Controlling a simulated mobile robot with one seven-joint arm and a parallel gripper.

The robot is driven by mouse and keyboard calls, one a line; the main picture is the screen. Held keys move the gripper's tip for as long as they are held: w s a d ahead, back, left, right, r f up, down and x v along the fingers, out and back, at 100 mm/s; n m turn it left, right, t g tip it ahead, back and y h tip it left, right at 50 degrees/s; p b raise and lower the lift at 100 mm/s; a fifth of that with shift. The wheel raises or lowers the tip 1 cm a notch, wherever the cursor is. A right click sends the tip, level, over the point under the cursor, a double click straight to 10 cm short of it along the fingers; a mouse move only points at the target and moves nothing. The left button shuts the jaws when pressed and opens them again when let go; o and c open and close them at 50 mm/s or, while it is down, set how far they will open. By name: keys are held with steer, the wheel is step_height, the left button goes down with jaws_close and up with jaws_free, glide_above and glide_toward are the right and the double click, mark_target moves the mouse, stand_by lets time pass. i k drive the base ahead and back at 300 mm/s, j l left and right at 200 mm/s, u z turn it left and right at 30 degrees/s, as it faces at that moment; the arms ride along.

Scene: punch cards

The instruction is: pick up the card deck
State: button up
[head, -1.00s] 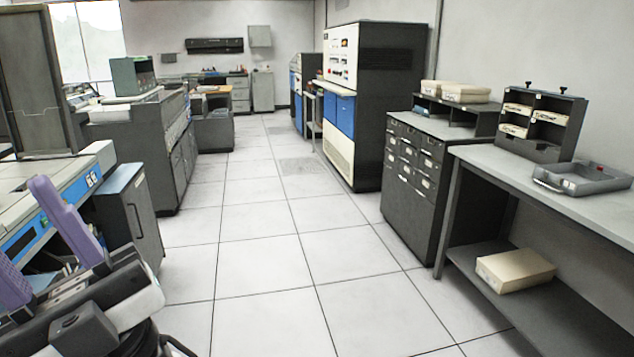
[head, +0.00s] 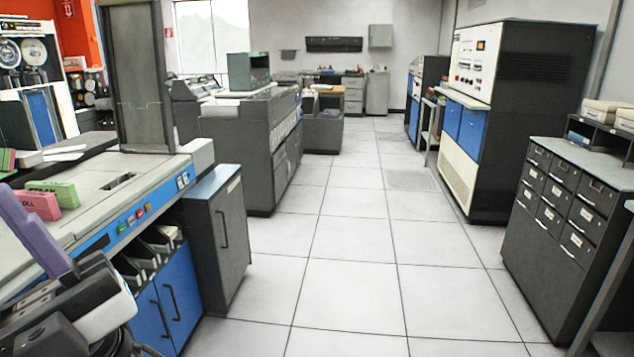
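Two card decks stand on the pale top of the card machine (head: 120,170) at the left: a pink deck (head: 36,204) with dark lettering ending in "OLL", and a green deck (head: 62,193) just behind it. I cannot tell which is the task's deck. My gripper (head: 12,235) is at the lower left, in front of the machine. One purple finger shows; the other is outside the frame. Machine surface shows beside the visible finger, so it looks open. I see nothing held. The gripper appears nearer to me than the decks and apart from them.
A tall dark panel (head: 146,75) rises behind the machine. A grey cabinet (head: 215,240) stands at its right end. The tiled floor (head: 350,240) is clear down the middle. A drawer cabinet (head: 560,220) and a blue-and-white computer cabinet (head: 530,100) line the right side.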

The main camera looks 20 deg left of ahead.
mark_target(45, 204)
steer(key=i+u, duration=0.3)
steer(key=i, duration=0.25)
steer(key=i+l+u, duration=0.15)
steer(key=i+u, duration=0.2)
steer(key=i, duration=0.2)
steer(key=i+u, duration=0.35)
steer(key=u, duration=0.15)
steer(key=i+l+u, duration=0.25)
steer(key=u, duration=0.25)
steer(key=i+l+u, duration=0.3)
steer(key=u, duration=0.2)
steer(key=i+l+u, duration=0.2)
steer(key=l+u, duration=0.3)
steer(key=i+l+u, duration=0.3)
steer(key=l+u, duration=0.35)
steer(key=i+l, duration=0.1)
steer(key=i, duration=0.45)
